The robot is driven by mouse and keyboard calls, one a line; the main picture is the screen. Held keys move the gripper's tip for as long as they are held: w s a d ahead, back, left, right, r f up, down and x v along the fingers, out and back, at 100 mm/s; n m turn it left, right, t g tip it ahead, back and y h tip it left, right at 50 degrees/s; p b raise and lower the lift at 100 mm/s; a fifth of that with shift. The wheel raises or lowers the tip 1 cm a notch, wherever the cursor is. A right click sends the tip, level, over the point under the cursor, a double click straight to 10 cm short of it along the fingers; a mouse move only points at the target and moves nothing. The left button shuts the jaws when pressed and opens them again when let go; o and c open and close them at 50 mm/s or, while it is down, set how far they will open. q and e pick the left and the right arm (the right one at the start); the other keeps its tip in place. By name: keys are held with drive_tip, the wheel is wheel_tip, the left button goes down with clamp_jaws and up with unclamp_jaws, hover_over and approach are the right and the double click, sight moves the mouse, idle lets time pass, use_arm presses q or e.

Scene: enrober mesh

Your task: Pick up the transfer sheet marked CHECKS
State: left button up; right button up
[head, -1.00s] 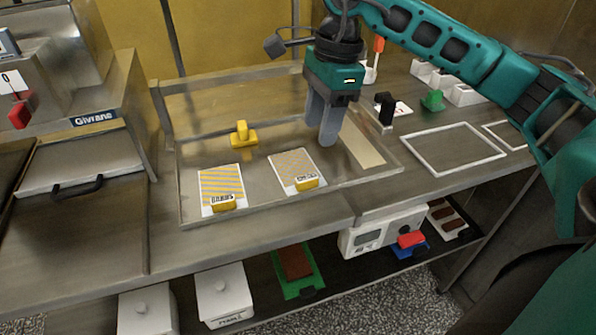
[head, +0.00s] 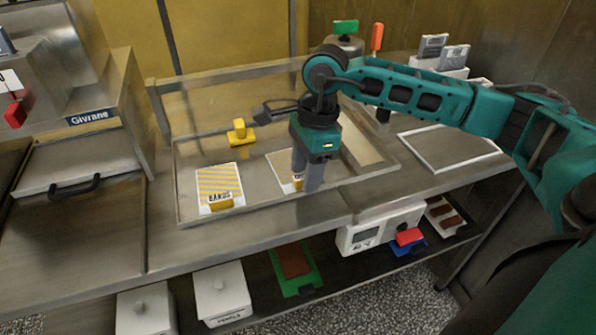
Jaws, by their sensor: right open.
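Two white transfer sheets lie in the shallow tray (head: 240,205). The left sheet (head: 217,178) has yellow stripes and a yellow tab, and its label reads BANDS. The right sheet (head: 280,159) has a pale pattern. It is mostly hidden by my right gripper (head: 304,183), and only the start of its label shows, so I cannot read it in full. My right gripper points down, open, with its fingers over the right sheet's tab end. I cannot tell whether the fingers touch it. My left gripper is not in view.
A yellow handled tool (head: 240,133) stands at the tray's back left. The Givrane machine (head: 95,117) is at the left. A white-edged frame (head: 447,165) lies right of the tray. Lidded boxes and a white scale (head: 378,228) sit below the worktop.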

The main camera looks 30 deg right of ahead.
drive_tip(key=shift+c, duration=0.2)
clamp_jaws()
idle(0.3)
